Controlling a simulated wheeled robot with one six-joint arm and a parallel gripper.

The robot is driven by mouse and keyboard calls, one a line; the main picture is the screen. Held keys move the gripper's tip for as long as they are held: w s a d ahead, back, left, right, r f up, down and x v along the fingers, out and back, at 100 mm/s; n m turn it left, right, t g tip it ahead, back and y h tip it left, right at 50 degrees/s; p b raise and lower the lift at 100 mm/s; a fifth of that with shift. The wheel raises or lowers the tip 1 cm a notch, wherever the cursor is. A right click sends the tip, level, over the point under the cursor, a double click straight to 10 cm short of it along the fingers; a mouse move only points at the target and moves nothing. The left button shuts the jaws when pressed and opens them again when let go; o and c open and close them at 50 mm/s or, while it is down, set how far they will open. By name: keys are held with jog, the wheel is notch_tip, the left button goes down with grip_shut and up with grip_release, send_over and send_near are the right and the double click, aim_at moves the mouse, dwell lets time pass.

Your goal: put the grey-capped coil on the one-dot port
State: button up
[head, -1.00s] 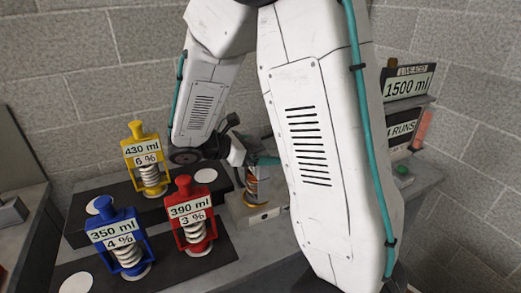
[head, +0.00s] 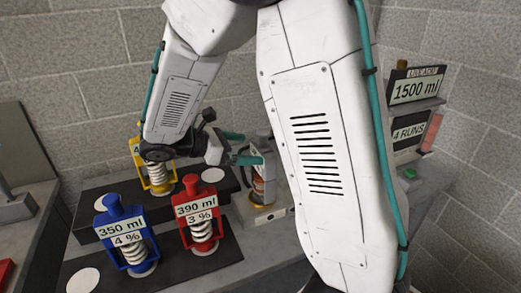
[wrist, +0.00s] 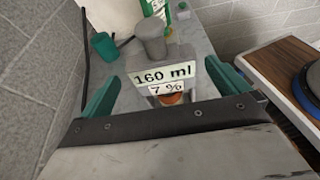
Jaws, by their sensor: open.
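The grey-capped coil (wrist: 165,76), labelled 160 ml and 7 %, stands upright beyond my gripper in the wrist view. In the head view it (head: 263,167) stands on a pale block (head: 262,213) with a small dark mark on its front, too small to count dots. My gripper (wrist: 166,92) is open. Its teal fingers are spread to the left and right of the coil's label, and the coil looks unheld, a little ahead of them. In the head view my gripper (head: 246,148) is left of the coil, and my arm hides part of that area.
Blue (head: 121,235) and red (head: 199,213) coils stand on dark stepped stands at the left. A yellow coil (head: 157,172) behind them is partly hidden by my wrist. A display (head: 415,88) reads 1500 ml, with 4 RUNS below. Grey block walls close the back.

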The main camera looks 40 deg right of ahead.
jog(key=s+a+r+m+t+y, duration=0.2)
jog(key=s+a+m+y, duration=0.2)
jog(key=s, duration=0.6)
jog(key=s+a+r+m+t+y, duration=0.3)
jog(key=s+a+m+y, duration=0.2)
jog(key=s+m+y, duration=0.4)
jog(key=shift+s+m, duration=0.65)
jog(key=shift+m, duration=0.25)
